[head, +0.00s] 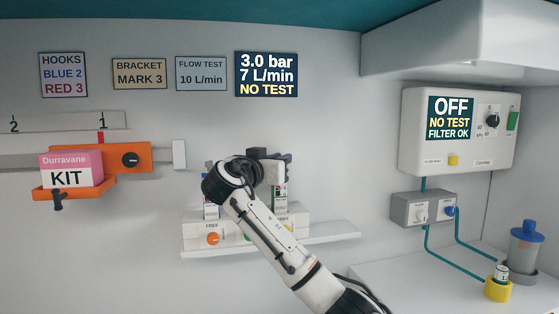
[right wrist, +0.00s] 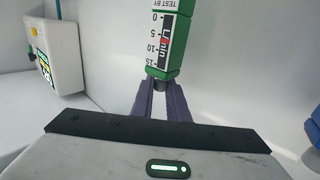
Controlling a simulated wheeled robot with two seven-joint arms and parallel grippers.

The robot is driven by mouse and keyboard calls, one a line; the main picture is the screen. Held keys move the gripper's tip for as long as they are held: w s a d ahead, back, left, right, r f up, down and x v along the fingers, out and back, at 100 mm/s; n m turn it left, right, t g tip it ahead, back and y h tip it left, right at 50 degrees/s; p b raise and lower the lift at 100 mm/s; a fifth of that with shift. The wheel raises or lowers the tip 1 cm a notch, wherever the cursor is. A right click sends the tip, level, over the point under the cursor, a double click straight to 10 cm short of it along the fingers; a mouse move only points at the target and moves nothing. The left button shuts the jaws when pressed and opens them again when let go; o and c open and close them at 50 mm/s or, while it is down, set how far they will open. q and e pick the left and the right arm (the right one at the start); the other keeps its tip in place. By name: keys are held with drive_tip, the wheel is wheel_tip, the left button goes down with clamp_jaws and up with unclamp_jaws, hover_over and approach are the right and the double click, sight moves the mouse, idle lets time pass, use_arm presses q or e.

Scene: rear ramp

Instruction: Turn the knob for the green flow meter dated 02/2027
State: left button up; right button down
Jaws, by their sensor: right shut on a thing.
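A green flow meter (head: 280,196) with a white scale stands upright on the small wall shelf, partly hidden by my right arm. In the right wrist view the green flow meter (right wrist: 163,40) shows its scale and "TEST BY"; its date is out of frame. My right gripper (right wrist: 160,98) is shut on a small dark piece (right wrist: 160,86) at the meter's end. An orange knob (head: 213,239) and a yellow knob (head: 290,228) sit on the white bases below. A green knob (head: 248,237) is mostly hidden behind my arm. My left gripper is not in view.
A blue-marked flow meter (head: 211,209) stands left on the shelf (head: 335,234). A pink kit box (head: 72,169) sits on an orange holder at left. A wall unit (head: 460,150) reads OFF. A yellow-based jar (head: 498,289) and a grey canister (head: 524,252) stand at right.

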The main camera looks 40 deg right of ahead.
drive_tip(key=m+g, duration=0.1)
drive_tip(key=g, duration=0.1)
drive_tip(key=shift+m+g+h, duration=0.3)
drive_tip(key=shift+m+h, duration=0.1)
drive_tip(key=shift+g, duration=0.3)
drive_tip(key=shift+m+g+p, duration=0.3)
drive_tip(key=shift+m, duration=0.1)
drive_tip(key=c, duration=2.1)
unclamp_jaws()
drive_tip(key=shift+o, duration=0.5)
drive_tip(key=shift+a, duration=0.1)
